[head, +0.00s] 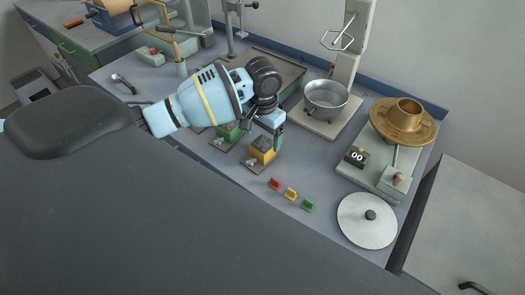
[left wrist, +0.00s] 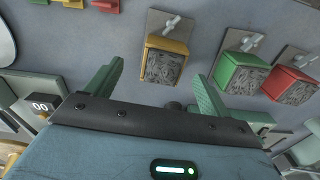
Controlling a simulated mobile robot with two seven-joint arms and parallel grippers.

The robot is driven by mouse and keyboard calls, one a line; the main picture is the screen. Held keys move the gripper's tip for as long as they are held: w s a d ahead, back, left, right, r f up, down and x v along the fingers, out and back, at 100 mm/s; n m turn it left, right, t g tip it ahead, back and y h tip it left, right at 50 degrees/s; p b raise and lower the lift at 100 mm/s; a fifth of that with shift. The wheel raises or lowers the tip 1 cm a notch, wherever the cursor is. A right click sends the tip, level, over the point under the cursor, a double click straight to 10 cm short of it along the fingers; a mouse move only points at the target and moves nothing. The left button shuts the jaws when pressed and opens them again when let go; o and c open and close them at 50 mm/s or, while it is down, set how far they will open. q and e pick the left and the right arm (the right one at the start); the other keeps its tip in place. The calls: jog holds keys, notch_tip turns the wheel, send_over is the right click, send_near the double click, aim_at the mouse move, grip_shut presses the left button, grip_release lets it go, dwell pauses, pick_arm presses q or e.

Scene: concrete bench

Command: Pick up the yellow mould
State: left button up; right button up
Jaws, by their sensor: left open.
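The yellow mould (head: 263,150) sits on a small base plate on the bench, just below my left gripper (head: 275,132) in the head view. In the left wrist view the yellow mould (left wrist: 165,62) is a yellow block frame with a rough grey face, and a wing nut shows on its plate. My left gripper (left wrist: 158,75) is open and empty, with one green finger toward each side of the mould in that view. They appear apart from it. My right gripper is not in view.
A green mould (left wrist: 243,73) and a red mould (left wrist: 287,83) stand to the right in the wrist view. Small red (head: 275,184), yellow (head: 291,194) and green (head: 308,205) pieces lie nearby. A metal bowl (head: 326,98), a brass pan (head: 403,122) and a pale disc (head: 367,230) stand right.

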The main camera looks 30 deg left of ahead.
aim_at(262, 148)
pick_arm(q)
jog(key=shift+f, duration=0.7)
jog(key=shift+w+f, duration=0.1)
jog(key=shift+f, duration=0.1)
jog(key=shift+a+f, duration=0.1)
jog(key=shift+f, duration=0.15)
jog(key=f, duration=0.3)
jog(key=shift+a+f, duration=0.2)
jog(key=shift+a, duration=0.05)
jog(key=shift+f, duration=0.6)
jog(key=shift+c, duration=0.4)
